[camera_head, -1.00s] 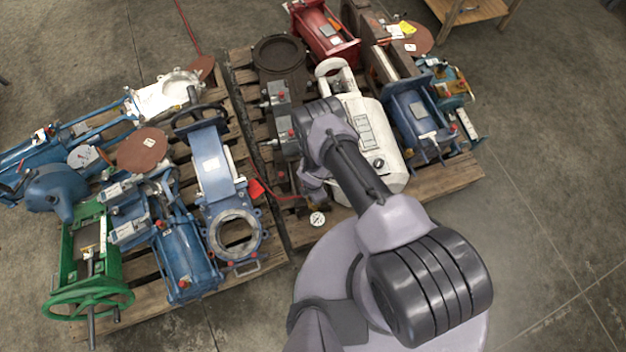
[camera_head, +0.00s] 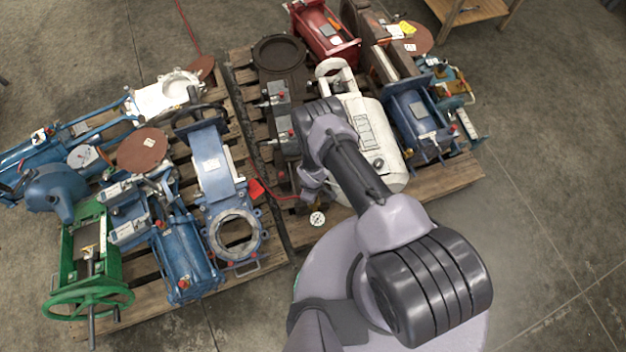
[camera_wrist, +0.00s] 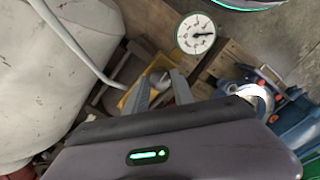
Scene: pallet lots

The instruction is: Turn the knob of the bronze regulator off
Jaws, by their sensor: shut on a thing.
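My gripper (camera_wrist: 161,90) shows in the wrist view, its two grey fingers on either side of a small grey knob (camera_wrist: 160,79), shut on it. A yellow-bronze part (camera_wrist: 126,98), apparently the regulator body, shows beside the left finger; most of it is hidden behind the fingers and my wrist. A round white dial gauge (camera_wrist: 196,34) with a dark needle sits just beyond the fingers. The gauge also shows in the head view (camera_head: 317,219), at the pallet's front edge below my wrist. In that view my arm hides the knob and the fingertips.
A large white tank (camera_head: 385,160) stands right beside my arm on the right pallet. A blue machine (camera_head: 418,125) is further right. The left pallet holds several blue valves and a green handwheel unit (camera_head: 88,258). A red hose (camera_head: 275,196) lies near the gauge. The floor at right is clear.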

